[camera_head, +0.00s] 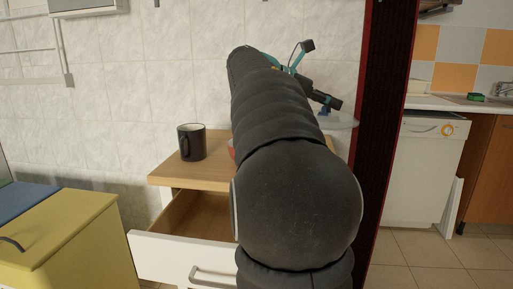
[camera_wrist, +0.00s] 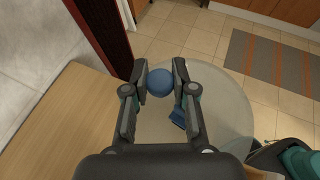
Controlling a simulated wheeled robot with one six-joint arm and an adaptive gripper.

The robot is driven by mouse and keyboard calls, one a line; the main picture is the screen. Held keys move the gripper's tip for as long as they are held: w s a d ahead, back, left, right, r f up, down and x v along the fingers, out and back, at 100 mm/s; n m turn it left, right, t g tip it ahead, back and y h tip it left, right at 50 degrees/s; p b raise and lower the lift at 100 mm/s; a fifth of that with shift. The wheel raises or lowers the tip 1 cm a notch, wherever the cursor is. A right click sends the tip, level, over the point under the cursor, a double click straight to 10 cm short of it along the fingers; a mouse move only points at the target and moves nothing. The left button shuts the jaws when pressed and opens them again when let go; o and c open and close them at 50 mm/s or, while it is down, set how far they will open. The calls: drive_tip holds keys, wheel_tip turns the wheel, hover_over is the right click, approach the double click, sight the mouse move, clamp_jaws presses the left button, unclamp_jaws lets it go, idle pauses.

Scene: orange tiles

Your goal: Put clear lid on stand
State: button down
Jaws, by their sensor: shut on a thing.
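The clear lid is a see-through round disc with a blue knob; it shows in the wrist view (camera_wrist: 225,105) and at the right of my arm in the head view (camera_head: 345,120). My gripper (camera_wrist: 160,80) is shut on the blue ball-shaped knob (camera_wrist: 160,84). The lid is held in the air, partly over the right edge of the wooden-topped stand and partly over the floor. The stand top (camera_head: 168,177) also shows at the left of the wrist view (camera_wrist: 60,120). My arm hides much of the stand in the head view.
A black mug (camera_head: 191,143) stands on the stand's left part. A reddish thing (camera_head: 231,150) is mostly hidden behind my arm. The stand's drawer (camera_head: 185,258) is pulled open. A yellow cabinet (camera_head: 65,235) is at left. A dark red-edged post (camera_head: 388,110) rises right of the stand.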

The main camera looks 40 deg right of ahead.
drive_tip(key=w+d+f+n+t+h, duration=0.1)
drive_tip(key=d+f+n+t, duration=0.1)
drive_tip(key=d, duration=0.6)
drive_tip(key=w+d+f+n+t, duration=0.1)
drive_tip(key=d+f+n+t, duration=0.15)
drive_tip(key=d, duration=0.45)
drive_tip(key=w+f+t, duration=0.1)
drive_tip(key=w, duration=0.4)
drive_tip(key=w+a+f+n+t, duration=0.1)
drive_tip(key=w+f, duration=0.1)
drive_tip(key=w, duration=0.4)
drive_tip(key=w+a+f+n+t, duration=0.1)
drive_tip(key=w, duration=0.4)
drive_tip(key=shift+w+f, duration=0.35)
drive_tip(key=shift+f, duration=0.05)
drive_tip(key=shift+f+t+b, duration=0.25)
drive_tip(key=shift+f+b, duration=0.35)
drive_tip(key=shift+f, duration=1.35)
drive_tip(key=shift+f, duration=0.2)
